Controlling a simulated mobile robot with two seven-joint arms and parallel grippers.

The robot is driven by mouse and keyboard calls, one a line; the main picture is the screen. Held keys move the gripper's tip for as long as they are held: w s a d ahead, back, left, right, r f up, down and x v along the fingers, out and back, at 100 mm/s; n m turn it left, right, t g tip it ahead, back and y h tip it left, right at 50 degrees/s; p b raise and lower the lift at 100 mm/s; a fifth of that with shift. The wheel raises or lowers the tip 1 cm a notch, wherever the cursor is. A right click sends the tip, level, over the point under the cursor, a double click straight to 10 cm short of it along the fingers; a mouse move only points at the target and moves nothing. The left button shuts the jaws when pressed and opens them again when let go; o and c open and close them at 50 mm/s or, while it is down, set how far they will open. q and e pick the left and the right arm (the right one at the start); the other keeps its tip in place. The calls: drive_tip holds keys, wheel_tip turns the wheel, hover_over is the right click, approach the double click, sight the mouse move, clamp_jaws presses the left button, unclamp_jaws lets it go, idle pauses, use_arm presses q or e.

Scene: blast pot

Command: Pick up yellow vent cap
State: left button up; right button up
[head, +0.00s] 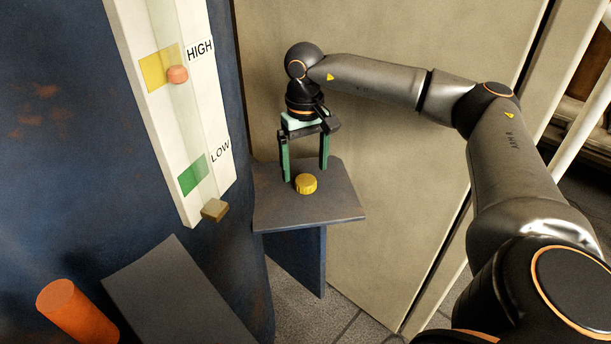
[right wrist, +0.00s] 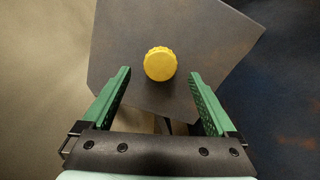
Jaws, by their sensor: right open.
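The yellow vent cap (head: 306,184) is a small ribbed disc lying on a small grey shelf (head: 335,207). In the right wrist view the cap (right wrist: 160,64) shows just beyond the fingertips, about midway between them, with bare shelf (right wrist: 205,35) around it. My right gripper (head: 305,174) points down over the shelf with its green fingers open and spread wider than the cap. In the right wrist view the gripper (right wrist: 160,78) has nothing between its fingers. My left gripper is not in view.
A dark blue vessel (head: 60,130) stands at the left with a HIGH/LOW gauge (head: 196,130) close to the shelf. An orange cylinder (head: 77,310) and a grey plate (head: 175,295) are at the lower left. A beige panel (head: 400,190) stands behind the shelf.

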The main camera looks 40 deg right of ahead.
sight(305, 178)
wheel_tip(305, 178, down, 3)
drive_tip(key=shift+f+b, duration=0.1)
drive_tip(key=shift+b, duration=0.35)
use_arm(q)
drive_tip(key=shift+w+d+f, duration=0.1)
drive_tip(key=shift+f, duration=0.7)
use_arm(e)
clamp_jaws()
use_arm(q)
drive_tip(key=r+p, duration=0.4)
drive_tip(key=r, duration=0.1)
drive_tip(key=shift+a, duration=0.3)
use_arm(e)
wheel_tip(305, 178, up, 10)
use_arm(q)
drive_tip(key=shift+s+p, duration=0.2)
drive_tip(key=shift+p, duration=0.1)
use_arm(e)
drive_tip(key=shift+r, duration=0.2)
